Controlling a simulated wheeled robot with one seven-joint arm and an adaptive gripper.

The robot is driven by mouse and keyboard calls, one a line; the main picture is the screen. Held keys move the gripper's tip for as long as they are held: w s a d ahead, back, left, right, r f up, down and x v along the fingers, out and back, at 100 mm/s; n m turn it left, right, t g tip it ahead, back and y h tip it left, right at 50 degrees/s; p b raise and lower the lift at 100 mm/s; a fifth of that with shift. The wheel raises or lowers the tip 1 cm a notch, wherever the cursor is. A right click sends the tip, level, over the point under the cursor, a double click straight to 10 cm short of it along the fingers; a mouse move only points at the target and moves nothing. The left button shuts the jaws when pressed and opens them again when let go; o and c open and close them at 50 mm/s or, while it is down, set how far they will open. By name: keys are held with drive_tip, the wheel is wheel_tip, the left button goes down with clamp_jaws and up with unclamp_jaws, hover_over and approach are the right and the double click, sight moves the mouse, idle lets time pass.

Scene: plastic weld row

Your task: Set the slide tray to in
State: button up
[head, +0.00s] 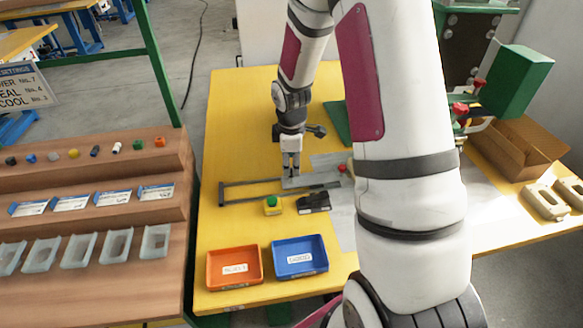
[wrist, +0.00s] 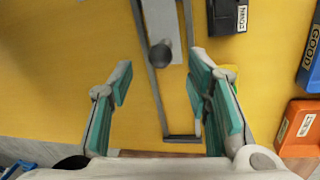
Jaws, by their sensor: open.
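The slide tray shows as a grey plate (wrist: 163,22) with a dark round knob (wrist: 160,54), set in a long grey rail frame (wrist: 181,137). In the head view, the frame (head: 238,201) lies on the yellow table, with the plate (head: 312,181) toward its right end and the left part empty. My gripper (wrist: 161,66) is open, with its green-padded fingers on either side of the knob's line. It also shows above the frame in the head view (head: 291,174). The fingers look apart from the knob; their height above it is unclear.
A black labelled block (head: 314,202) and a yellow block with a green top (head: 272,205) stand just in front of the frame. Orange (head: 234,282) and blue (head: 300,273) bins stand nearer. A brown stepped rack (head: 150,225) is at left. The table left of the frame is clear.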

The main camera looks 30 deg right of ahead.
sight(291, 170)
wheel_tip(291, 170, up, 7)
drive_tip(key=s, duration=0.1)
drive_tip(key=shift+a, duration=0.4)
drive_tip(key=shift+s, duration=0.15)
drive_tip(key=f+m+p, duration=0.2)
drive_tip(key=f+m, duration=0.2)
drive_tip(key=m, duration=0.6)
drive_tip(key=w+f+m+p, duration=0.1)
drive_tip(key=f+m, duration=0.3)
drive_tip(key=m, duration=0.7)
drive_tip(key=w+d+f+m+p, duration=0.1)
drive_tip(key=f+m+p, duration=0.2)
drive_tip(key=m, duration=0.7)
drive_tip(key=shift+d+f+y, duration=0.1)
drive_tip(key=shift+f+y, duration=0.3)
clamp_jaws()
